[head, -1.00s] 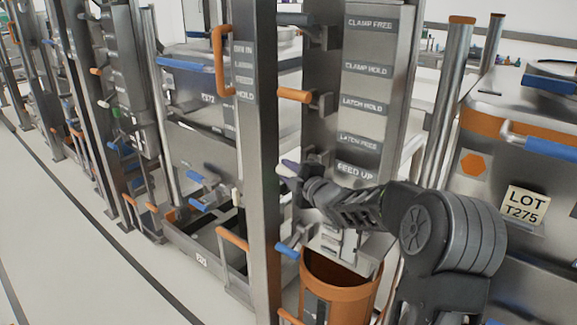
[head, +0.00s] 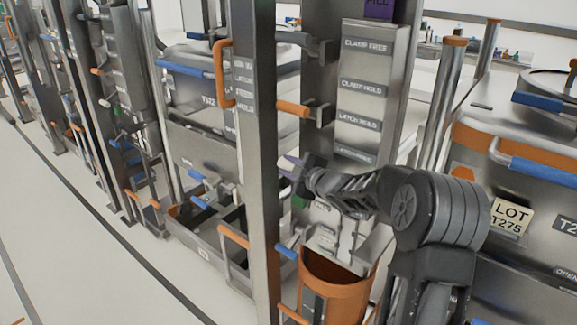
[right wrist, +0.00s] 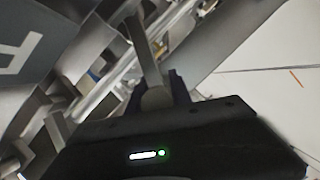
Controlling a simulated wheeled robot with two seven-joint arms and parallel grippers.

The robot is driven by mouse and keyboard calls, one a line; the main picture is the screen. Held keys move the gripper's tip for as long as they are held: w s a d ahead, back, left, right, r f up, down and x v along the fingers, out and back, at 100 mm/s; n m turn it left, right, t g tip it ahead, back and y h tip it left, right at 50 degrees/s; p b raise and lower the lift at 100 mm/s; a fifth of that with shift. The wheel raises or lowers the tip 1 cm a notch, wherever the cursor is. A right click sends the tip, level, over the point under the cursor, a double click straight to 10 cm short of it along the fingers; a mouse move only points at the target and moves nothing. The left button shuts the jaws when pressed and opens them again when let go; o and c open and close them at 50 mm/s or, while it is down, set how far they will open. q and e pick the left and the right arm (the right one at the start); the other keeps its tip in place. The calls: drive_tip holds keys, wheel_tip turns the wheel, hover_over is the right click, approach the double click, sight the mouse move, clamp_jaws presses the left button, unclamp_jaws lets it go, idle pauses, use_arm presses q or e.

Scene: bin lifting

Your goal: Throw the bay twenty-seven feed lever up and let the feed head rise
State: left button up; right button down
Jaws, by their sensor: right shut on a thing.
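My right gripper (head: 290,165) is at the grey post in the head view, below the orange-handled lever (head: 293,108). In the right wrist view its dark fingers (right wrist: 157,92) are shut around the rounded end of a grey lever bar (right wrist: 146,55). In the head view a whitish-purple piece shows at the fingertips; most of the held lever is hidden by the gripper. The label panel (head: 372,65) reads clamp free, clamp hold, latch hold and latch free; my arm covers its lower part. I cannot make out the feed head. My left gripper is not in view.
An orange bucket (head: 337,285) stands below my right arm, and a blue-handled lever (head: 288,252) sits just left above it. An orange-banded bin with a LOT T275 card (head: 512,215) is at right. The floor (head: 60,230) at left is clear.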

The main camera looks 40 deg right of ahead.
drive_tip(key=c, duration=1.2)
unclamp_jaws()
drive_tip(key=shift+o, duration=0.2)
drive_tip(key=shift+s, duration=0.1)
drive_tip(key=v, duration=0.7)
drive_tip(key=shift+s, duration=0.3)
